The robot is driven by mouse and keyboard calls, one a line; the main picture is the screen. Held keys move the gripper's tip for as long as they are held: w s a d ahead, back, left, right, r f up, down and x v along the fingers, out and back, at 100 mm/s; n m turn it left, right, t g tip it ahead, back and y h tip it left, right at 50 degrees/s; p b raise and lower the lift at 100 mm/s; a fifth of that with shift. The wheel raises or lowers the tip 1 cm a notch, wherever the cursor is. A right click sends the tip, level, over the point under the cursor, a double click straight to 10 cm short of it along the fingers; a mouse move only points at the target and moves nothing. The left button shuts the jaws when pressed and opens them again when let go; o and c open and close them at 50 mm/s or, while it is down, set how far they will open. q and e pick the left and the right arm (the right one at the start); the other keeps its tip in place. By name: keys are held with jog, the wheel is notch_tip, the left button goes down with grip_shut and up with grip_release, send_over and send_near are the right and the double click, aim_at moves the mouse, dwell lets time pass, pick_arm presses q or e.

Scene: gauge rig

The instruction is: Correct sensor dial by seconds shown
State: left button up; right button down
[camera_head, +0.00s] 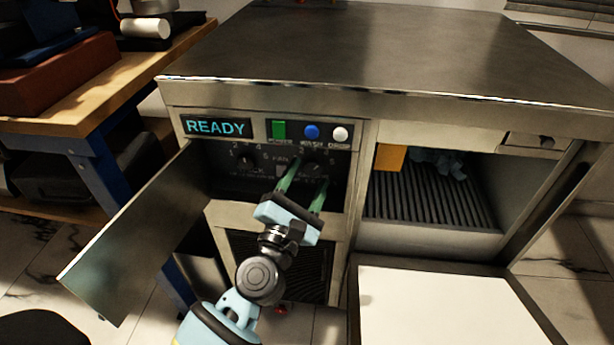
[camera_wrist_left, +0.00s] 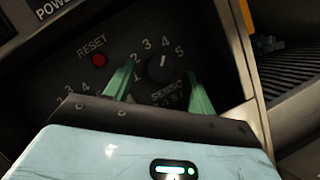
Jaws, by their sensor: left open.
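The sensor dial (camera_wrist_left: 158,68) is a black knob with a white pointer mark, ringed by numbers including 2, 3, 4 and 5. The mark points upward, roughly toward the 3 to 4 side. In the head view the dial (camera_head: 313,168) sits on the right of the dark panel, partly behind the gripper. My left gripper (camera_head: 306,178) is open in front of the panel. In the left wrist view its green fingers (camera_wrist_left: 160,77) stand on either side of the dial with visible gaps. The display (camera_head: 216,127) reads READY. My right gripper is not in view.
A red RESET button (camera_wrist_left: 99,60) is left of the dial. Another dial (camera_head: 245,163) is at the panel's left. An open metal door (camera_head: 135,235) stands left of the panel.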

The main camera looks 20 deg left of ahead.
pick_arm(q)
jog(key=shift+w+r, duration=0.1)
jog(key=shift+w, duration=0.2)
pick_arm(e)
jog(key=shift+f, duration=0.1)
pick_arm(q)
jog(key=c, duration=0.8)
jog(key=shift+c, duration=0.7)
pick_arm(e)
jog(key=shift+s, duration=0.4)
